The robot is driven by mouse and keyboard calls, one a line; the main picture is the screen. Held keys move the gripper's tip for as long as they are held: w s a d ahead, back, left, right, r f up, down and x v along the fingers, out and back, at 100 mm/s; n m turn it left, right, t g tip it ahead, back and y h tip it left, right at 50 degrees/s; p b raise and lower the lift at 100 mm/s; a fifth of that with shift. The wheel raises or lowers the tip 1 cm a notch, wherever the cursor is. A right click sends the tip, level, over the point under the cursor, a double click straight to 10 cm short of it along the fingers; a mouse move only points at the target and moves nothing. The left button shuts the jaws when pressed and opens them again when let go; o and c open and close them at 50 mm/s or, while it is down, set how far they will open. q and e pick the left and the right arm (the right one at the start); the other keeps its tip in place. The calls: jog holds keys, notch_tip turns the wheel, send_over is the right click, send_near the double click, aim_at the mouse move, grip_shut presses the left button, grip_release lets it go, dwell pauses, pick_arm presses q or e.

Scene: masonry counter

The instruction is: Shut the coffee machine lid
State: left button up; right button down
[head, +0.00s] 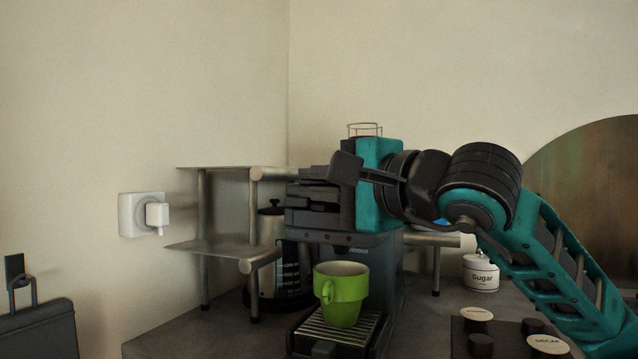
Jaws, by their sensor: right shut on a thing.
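The dark grey coffee machine (345,240) stands on the counter near the middle. A green mug (341,294) sits upright on its drip tray (309,336), under the spout. My right gripper (312,190) reaches in from the right, with its fingers pointing left at the top front of the machine. It is shut on the coffee machine lid, which its dark fingers and teal body mostly cover. The lid's exact angle is hard to tell. My left gripper is not in view.
A two-tier metal shelf (205,246) stands behind the machine, with a dark glass-sided pot (272,290) at its foot. A sugar jar (481,273) and a dark rack of capped pods (481,343) are to the right. A white plug (156,215) sits on the left wall.

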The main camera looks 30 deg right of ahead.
jog(key=c, duration=1.2)
grip_release()
jog(key=shift+f, duration=0.15)
